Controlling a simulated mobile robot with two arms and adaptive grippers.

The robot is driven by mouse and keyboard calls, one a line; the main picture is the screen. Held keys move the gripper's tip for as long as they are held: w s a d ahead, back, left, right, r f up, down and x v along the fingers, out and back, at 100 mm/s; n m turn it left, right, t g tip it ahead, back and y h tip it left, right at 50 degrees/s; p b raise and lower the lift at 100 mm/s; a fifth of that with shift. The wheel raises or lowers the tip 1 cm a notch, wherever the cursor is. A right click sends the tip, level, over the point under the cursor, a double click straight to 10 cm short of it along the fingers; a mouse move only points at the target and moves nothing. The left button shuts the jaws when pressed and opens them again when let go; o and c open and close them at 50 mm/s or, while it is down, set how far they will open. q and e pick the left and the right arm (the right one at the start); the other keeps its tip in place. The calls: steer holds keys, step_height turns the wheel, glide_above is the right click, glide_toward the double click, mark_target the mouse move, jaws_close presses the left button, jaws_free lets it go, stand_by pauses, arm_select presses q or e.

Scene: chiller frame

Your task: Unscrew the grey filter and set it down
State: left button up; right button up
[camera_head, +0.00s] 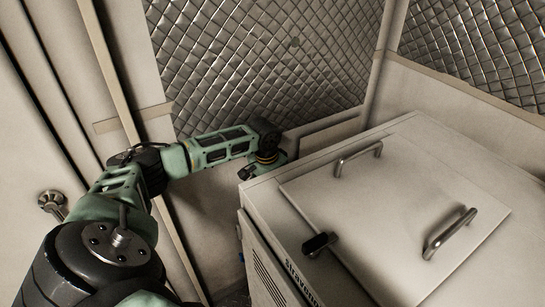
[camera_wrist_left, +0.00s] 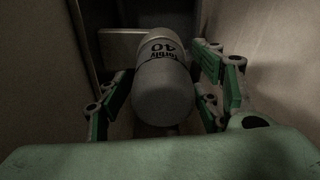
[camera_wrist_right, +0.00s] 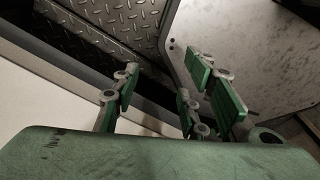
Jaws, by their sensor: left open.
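The grey filter (camera_wrist_left: 163,88) is a cylinder with dark lettering and the number 40, seen in the left wrist view. My left gripper (camera_wrist_left: 160,92) is open, with its green fingers on either side of the filter. I cannot tell whether the fingers touch it. In the head view my left arm reaches behind the left end of the white cabinet, and the filter and fingertips are hidden there. My right gripper (camera_wrist_right: 160,90) shows in the right wrist view with its fingers apart and nothing between them.
The white cabinet (camera_head: 345,160) has a lid with two metal handles (camera_head: 450,234) and a black latch (camera_head: 319,243). A quilted metal wall (camera_head: 270,60) stands behind. The left arm is in a narrow gap between cabinet and wall. Diamond-plate metal (camera_wrist_right: 115,25) lies ahead of the right gripper.

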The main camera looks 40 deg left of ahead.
arm_select(q)
steer(key=m+p, duration=0.1)
steer(key=m, duration=0.2)
steer(key=shift+s+r+m, duration=0.1)
steer(key=shift+m, duration=0.3)
steer(key=m, duration=0.5)
steer(key=shift+g+h, duration=0.3)
steer(key=shift+h, duration=0.1)
steer(key=shift+c, duration=0.3)
steer(key=c, duration=1.2)
